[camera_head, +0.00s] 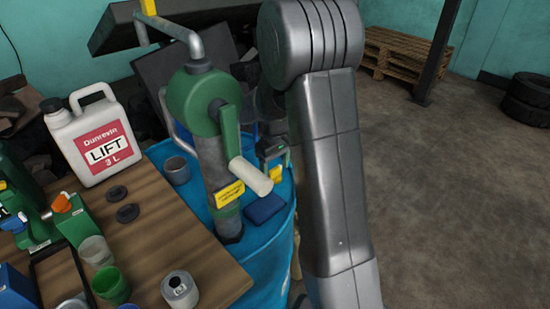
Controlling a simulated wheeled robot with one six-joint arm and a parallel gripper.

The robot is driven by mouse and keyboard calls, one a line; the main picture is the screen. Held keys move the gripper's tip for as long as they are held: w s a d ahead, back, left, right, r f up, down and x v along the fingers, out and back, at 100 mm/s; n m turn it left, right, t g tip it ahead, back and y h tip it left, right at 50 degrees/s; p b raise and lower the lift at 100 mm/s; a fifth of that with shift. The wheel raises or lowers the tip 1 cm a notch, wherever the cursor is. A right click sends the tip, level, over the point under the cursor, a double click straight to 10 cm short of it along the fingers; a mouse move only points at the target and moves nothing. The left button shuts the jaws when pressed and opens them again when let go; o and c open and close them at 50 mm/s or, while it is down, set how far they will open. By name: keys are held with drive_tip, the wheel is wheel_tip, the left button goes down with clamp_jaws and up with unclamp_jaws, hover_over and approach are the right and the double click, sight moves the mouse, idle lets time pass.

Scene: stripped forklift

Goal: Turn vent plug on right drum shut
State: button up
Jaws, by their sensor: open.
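A blue drum (284,240) stands at the right edge of the wooden table, with a hand-crank pump (205,100) upright on its top. I cannot make out a second drum. My gripper (272,158) is a small dark shape low over the right part of the drum top, behind the pump's crank handle. It is open, and I see nothing held between its fingers. A small yellow part (275,174) shows just below the fingertips; I cannot tell whether it is the vent plug or whether the gripper touches it. The vent plug is otherwise not clearly seen.
The pump's pale crank handle (250,176) juts out close left of my gripper. A dark blue folded piece (265,208) and a grey cup (177,171) rest on the drum top. The table (160,245) holds a white jug (93,135), cups and tools.

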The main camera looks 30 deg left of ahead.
sight(275, 169)
wheel_tip(275, 169, up, 14)
drive_tip(key=shift+f, duration=0.2)
idle(0.6)
wheel_tip(275, 169, down, 14)
drive_tip(key=shift+r, duration=0.1)
idle(0.4)
drive_tip(key=shift+r, duration=0.1)
drive_tip(key=shift+f, duration=0.2)
drive_tip(key=n, duration=0.4)
drive_tip(key=shift+r, duration=0.1)
drive_tip(key=n+p, duration=0.1)
drive_tip(key=n, duration=0.4)
wheel_tip(275, 169, up, 13)
idle(1.9)
